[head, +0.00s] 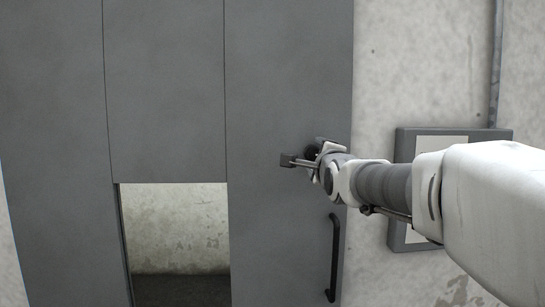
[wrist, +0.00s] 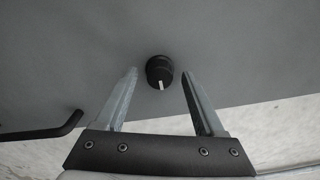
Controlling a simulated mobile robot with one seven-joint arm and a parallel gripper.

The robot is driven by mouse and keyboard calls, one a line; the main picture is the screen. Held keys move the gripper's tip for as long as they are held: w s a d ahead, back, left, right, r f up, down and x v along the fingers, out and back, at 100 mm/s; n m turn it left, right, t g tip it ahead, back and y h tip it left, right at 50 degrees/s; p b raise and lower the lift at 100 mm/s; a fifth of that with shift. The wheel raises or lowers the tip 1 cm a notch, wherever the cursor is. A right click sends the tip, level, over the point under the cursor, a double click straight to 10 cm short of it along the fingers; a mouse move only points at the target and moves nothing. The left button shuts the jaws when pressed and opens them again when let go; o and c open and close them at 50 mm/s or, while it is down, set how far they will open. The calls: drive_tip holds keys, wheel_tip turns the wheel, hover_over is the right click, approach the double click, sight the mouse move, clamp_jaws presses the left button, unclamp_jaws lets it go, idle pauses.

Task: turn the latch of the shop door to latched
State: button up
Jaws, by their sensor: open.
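The shop door (head: 165,90) is a grey panelled door and fills the left and middle of the head view. Its latch is a round black knob (wrist: 159,66) with a short white mark that points down in the wrist view. My gripper (head: 303,156) is at the right side of the door, near its edge. In the wrist view the jaws (wrist: 160,76) are open, with one finger on each side of the knob and a gap on both sides. In the head view the gripper mostly hides the knob.
A black bar handle (head: 334,258) is on the door below my gripper; it also shows at the left of the wrist view (wrist: 45,133). A grey framed box (head: 405,150) and a pipe (head: 495,65) are on the wall at right. A low opening (head: 180,235) shows a pale wall behind.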

drive_tip(key=shift+s, duration=0.1)
drive_tip(key=s, duration=1.7)
drive_tip(key=shift+s, duration=0.1)
drive_tip(key=s+f+n+g, duration=0.6)
drive_tip(key=s+f+n, duration=0.3)
drive_tip(key=f+n, duration=0.3)
drive_tip(key=s+f+n+g, duration=0.6)
drive_tip(key=s+f+n, duration=0.3)
drive_tip(key=f, duration=0.6)
wheel_tip(320, 180, up, 14)
drive_tip(key=p, duration=1.3)
drive_tip(key=shift+w+f, duration=0.15)
drive_tip(key=shift+w, duration=0.1)
